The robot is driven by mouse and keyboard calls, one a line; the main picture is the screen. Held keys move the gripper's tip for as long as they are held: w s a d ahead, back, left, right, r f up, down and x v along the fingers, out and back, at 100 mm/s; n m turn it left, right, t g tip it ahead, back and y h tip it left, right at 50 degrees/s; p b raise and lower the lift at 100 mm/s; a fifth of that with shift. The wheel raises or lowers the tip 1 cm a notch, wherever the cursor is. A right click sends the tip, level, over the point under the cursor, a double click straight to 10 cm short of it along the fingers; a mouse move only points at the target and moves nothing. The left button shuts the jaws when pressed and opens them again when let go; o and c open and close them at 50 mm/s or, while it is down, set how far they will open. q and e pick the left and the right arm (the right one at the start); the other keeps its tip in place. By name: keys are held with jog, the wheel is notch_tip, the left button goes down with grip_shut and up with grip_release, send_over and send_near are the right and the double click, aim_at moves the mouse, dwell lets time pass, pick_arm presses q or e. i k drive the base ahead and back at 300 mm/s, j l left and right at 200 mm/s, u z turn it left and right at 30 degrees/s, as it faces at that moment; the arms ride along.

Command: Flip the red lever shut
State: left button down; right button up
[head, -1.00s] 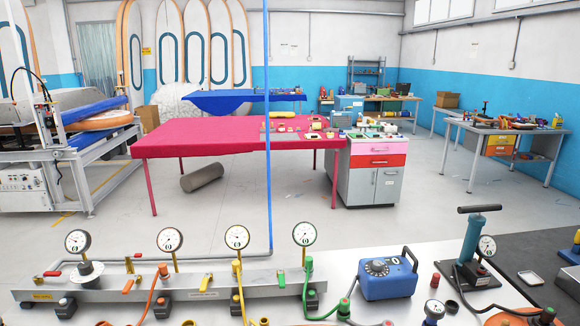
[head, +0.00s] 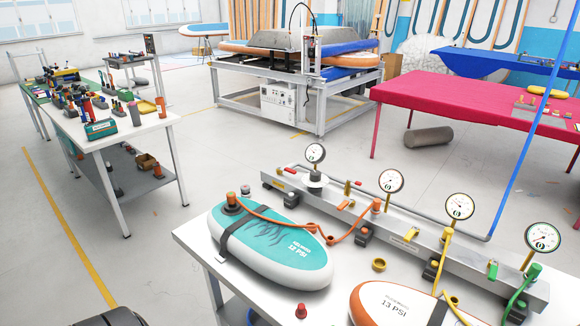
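A grey metal manifold (head: 398,232) runs along the back of the white table in the head view. A small red lever (head: 291,170) lies near its left end, by the leftmost gauge (head: 315,153). A second small red handle (head: 357,183) is on the pipe behind, between the first two gauges. Both are too small to tell whether they are open or shut. An orange lever (head: 345,204), a yellow lever (head: 411,234) and a green lever (head: 492,268) follow to the right. Neither of my grippers is in view.
A teal inflatable board (head: 272,245) lies on the white table (head: 196,243), with an orange hose to the manifold. An orange-and-white board (head: 385,304) lies in front. A tool bench (head: 150,128) stands left. Open floor lies between it and the table.

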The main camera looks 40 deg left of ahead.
aim_at(286, 169)
jog(key=i+j+u, duration=0.1)
jog(key=j+u, duration=0.25)
jog(key=i+j+u, duration=0.1)
jog(key=u, duration=0.3)
jog(key=i+j+u, duration=0.15)
jog(key=u, duration=0.2)
jog(key=i+j, duration=0.6)
jog(key=i, duration=0.1)
